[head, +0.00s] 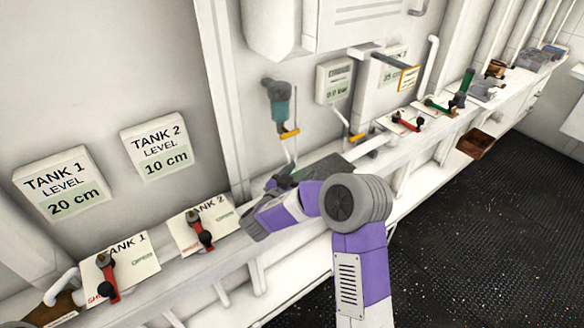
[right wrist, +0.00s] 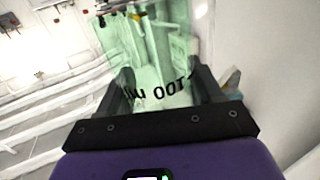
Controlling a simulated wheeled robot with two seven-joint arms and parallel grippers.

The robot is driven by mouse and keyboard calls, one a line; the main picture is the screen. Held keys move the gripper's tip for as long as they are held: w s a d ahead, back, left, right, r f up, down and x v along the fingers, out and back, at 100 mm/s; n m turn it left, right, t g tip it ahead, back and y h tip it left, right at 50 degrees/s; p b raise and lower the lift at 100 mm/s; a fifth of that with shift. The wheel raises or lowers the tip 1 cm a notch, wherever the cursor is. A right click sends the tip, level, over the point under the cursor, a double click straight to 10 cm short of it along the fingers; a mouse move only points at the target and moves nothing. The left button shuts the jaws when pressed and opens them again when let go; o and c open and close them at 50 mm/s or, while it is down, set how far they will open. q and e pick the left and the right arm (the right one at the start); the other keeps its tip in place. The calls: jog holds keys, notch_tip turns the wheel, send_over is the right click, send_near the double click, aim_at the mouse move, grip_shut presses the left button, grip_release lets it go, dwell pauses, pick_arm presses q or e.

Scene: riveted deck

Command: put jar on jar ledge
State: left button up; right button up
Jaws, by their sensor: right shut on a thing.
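The jar (right wrist: 150,50) is clear, pale green and marked "100" in black, upside down in the right wrist view. My right gripper (right wrist: 162,86) is shut on it, a dark finger on each side. In the head view my right arm reaches over the white wall shelf, and its gripper (head: 274,185) is small and partly hidden by my wrist. I cannot make out the jar clearly there. A dark grey-green flat surface (head: 334,165) lies on the shelf just beyond the gripper. I cannot tell for sure which part is the jar ledge. My left gripper is not in view.
Tank 1 (head: 137,262) and Tank 2 (head: 183,233) valve plates with red handles stand along the shelf (head: 160,288). A teal-grey device (head: 279,100) with a yellow lever hangs above. A brown box (head: 475,144) sits farther right. The dark floor (head: 470,240) is clear.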

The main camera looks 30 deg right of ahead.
aim_at(292, 169)
jog(key=w, duration=0.4)
jog(key=shift+a, duration=0.15)
jog(key=shift+s+f, duration=0.1)
jog(key=shift+f, duration=0.2)
jog(key=shift+s, duration=0.1)
jog(key=shift+f, duration=0.15)
jog(key=o, duration=1.2)
